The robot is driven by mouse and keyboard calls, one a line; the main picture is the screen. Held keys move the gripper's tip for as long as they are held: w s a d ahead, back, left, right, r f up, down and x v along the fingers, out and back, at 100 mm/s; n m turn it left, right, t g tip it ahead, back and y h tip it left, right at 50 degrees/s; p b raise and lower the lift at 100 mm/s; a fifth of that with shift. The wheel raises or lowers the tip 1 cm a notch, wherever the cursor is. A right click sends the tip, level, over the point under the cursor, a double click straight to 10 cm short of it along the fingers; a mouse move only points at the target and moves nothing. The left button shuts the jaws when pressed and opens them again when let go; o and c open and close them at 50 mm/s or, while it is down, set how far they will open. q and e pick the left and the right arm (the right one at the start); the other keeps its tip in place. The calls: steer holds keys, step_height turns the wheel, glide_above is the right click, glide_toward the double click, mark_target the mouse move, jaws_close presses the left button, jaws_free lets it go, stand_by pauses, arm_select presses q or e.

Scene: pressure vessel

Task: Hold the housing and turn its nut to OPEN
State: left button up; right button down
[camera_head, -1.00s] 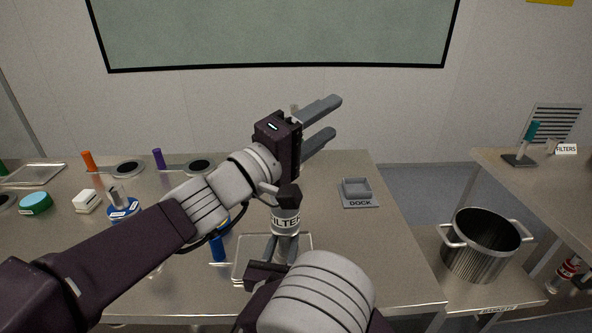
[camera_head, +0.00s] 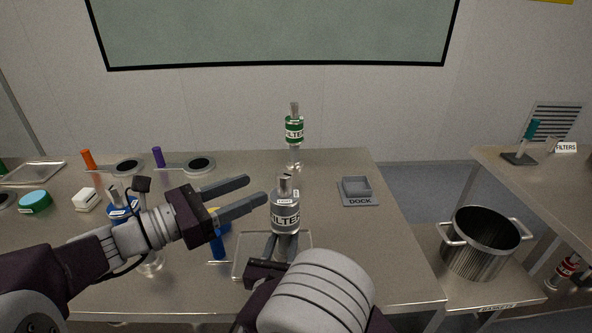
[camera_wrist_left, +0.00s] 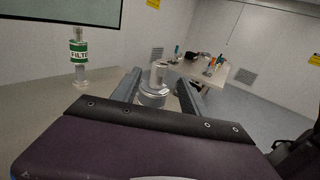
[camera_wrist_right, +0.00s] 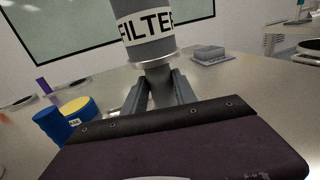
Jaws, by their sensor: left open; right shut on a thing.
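A grey filter housing (camera_head: 285,217) with a white FILTER label stands upright above the tray in the head view. Its metal nut and stem (camera_head: 285,186) are on top, and the nut also shows in the left wrist view (camera_wrist_left: 156,92). My right gripper (camera_head: 281,247) is shut on the lower part of the housing; the right wrist view shows its fingers around the narrow neck below the label (camera_wrist_right: 160,84). My left gripper (camera_head: 256,195) is open, just left of the housing top, fingers pointing at it. In the left wrist view the nut sits between the fingertips, seemingly still ahead of them.
A green-labelled filter (camera_head: 294,131) stands behind the housing. A clear tray (camera_head: 243,262) lies under my right gripper.

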mark_target(289, 171)
arm_select(q)
steer(key=x, duration=1.2)
steer(key=shift+d, duration=0.1)
steer(key=shift+c, duration=0.3)
jaws_close()
steer(key=n+t+y, duration=0.2)
steer(key=t, duration=0.1)
steer(key=shift+w+r+n+y, duration=0.2)
steer(key=shift+n+y, duration=0.1)
steer(key=shift+y, duration=0.1)
steer(key=shift+w+a+n+t+y, duration=0.15)
steer(key=shift+a+n+t+y, duration=0.15)
steer(key=shift+n+t+y, duration=0.5)
steer(key=shift+a+f+y, duration=0.15)
steer(key=shift+a+y, duration=0.05)
steer(key=shift+y, duration=0.2)
